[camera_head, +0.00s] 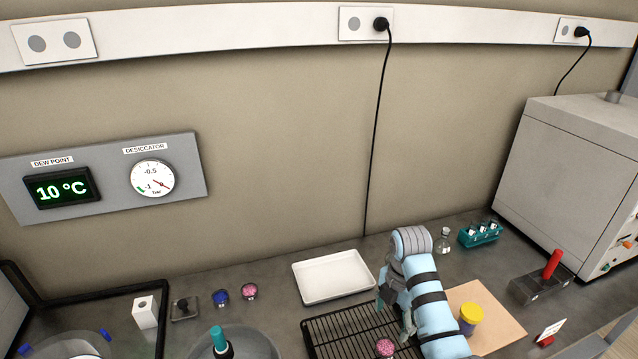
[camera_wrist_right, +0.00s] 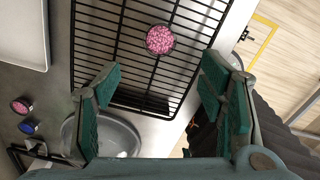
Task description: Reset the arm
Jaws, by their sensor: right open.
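My right arm (camera_head: 430,295), in a light blue sleeve with dark bands, reaches over the bench from the lower right. My right gripper (camera_head: 395,313) points down above the black wire rack (camera_head: 335,327). The right wrist view shows this gripper (camera_wrist_right: 160,88) with its two teal-padded fingers wide apart and nothing between them. A round dish of pink grains (camera_head: 385,348) is on the rack, beyond the fingertips in the wrist view (camera_wrist_right: 160,39). My left gripper is not in view.
A white tray (camera_head: 333,277) lies behind the rack. A yellow-lidded jar (camera_head: 470,316) stands on a tan board (camera_head: 492,308) to the right. A teal tube rack (camera_head: 480,235) and a grey machine (camera_head: 572,175) stand farther back.

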